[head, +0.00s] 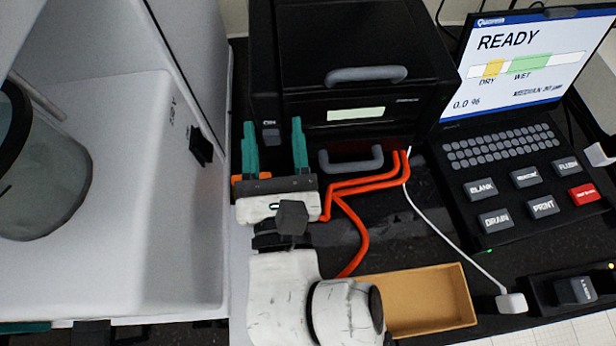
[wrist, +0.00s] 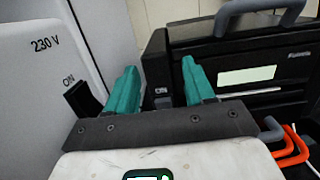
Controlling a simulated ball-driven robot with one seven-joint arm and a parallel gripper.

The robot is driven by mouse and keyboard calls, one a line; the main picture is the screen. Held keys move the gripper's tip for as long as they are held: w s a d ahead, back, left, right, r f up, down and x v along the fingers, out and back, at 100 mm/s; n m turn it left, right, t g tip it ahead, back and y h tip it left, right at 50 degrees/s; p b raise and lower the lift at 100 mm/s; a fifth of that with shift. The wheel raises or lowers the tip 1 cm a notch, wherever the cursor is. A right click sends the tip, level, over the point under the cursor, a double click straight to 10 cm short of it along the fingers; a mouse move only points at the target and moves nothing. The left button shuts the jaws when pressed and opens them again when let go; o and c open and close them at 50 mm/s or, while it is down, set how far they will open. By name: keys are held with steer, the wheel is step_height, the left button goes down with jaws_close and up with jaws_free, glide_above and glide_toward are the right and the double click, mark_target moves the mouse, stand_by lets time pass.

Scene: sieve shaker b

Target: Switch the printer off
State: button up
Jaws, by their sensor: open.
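The black box with grey handles (head: 365,40), which looks like the printer, stands behind my gripper; it also shows in the wrist view (wrist: 250,50). It has a pale display (head: 356,114). A small grey rocker switch (head: 271,136) marked ON sits at its left front edge. In the wrist view this switch (wrist: 162,102) shows between my fingers. My gripper (head: 273,122) is open and empty, its two teal fingers pointing toward the box's left front. I see no clear contact with the switch.
A white machine (head: 120,200) on the left carries a black switch (head: 200,146) marked ON and 230 V, close left of my gripper. Orange tubes (head: 350,190) run right of my gripper. A console (head: 530,170) reads READY. A cardboard tray (head: 420,300) lies in front.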

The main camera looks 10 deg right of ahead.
steer(key=s+d+r+p, duration=0.3)
steer(key=s+r+p, duration=0.3)
steer(key=s+p, duration=0.3)
steer(key=shift+s+r, duration=0.15)
steer(key=shift+s, duration=0.6)
